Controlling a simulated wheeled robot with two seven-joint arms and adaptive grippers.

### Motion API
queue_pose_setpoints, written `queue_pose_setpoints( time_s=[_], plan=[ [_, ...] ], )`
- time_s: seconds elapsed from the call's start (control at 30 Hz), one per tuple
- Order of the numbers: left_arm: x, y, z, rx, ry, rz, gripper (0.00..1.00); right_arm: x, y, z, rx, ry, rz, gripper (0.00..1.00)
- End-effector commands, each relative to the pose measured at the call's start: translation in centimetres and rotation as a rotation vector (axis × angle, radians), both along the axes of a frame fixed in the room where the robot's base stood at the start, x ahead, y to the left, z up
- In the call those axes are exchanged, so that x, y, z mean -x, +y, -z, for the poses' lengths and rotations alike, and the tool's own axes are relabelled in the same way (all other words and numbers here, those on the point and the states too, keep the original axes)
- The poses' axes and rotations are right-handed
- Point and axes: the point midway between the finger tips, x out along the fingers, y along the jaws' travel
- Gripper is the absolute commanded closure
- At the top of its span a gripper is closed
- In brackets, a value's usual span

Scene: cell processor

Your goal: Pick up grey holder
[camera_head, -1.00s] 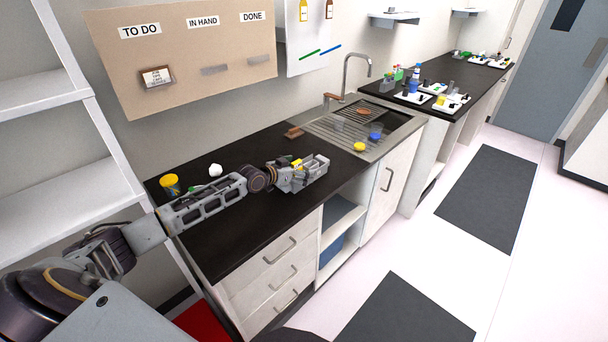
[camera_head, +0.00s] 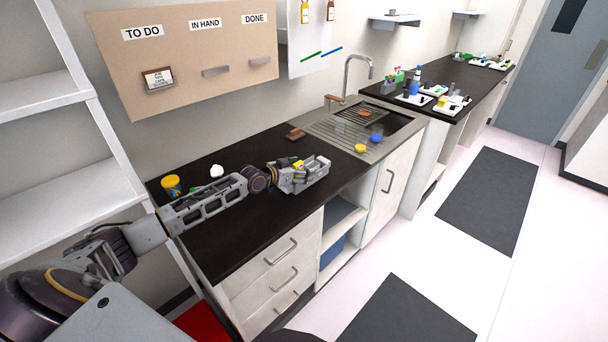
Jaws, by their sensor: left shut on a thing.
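The grey holder (camera_head: 316,172) is a small open box at the front right part of the black counter (camera_head: 245,237). My left gripper (camera_head: 298,172) is at its left end and shut on it, partly covering it. Something yellow shows between the gripper and the holder. I cannot tell whether the holder rests on the counter or is slightly above it. My right gripper is not in view.
A yellow-lidded jar (camera_head: 171,186) and a white object (camera_head: 217,171) stand behind my left forearm. A sink (camera_head: 370,125) with a tap (camera_head: 350,75) lies beyond, with a blue lid (camera_head: 376,137) and a yellow lid (camera_head: 360,149) near its edge.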

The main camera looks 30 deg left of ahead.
Motion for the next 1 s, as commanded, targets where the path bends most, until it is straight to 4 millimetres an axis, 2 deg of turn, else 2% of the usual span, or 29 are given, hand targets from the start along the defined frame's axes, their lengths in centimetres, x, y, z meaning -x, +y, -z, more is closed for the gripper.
queue_pose_setpoints(
  time_s=[0.03, 0.13, 0.33, 0.8, 1.0],
  plan=[
    [0.2, -0.1, 0.8, -0.003, 0.014, 0.002, 0.5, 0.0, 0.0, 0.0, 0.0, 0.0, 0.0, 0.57],
    [0.3, -0.1, 0.7, -0.003, 0.015, 0.002, 0.5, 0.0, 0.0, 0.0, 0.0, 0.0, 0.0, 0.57],
    [0.3, -0.1, -0.4, -0.003, 0.015, 0.003, 0.5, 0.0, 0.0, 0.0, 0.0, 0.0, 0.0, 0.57],
    [0.1, -0.1, -7.3, -0.002, 0.005, 0.002, 0.5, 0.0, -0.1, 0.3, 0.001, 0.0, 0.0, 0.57],
    [0.1, 0.0, -9.2, -0.001, 0.005, 0.001, 0.5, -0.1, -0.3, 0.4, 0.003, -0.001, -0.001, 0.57]
  ],
)
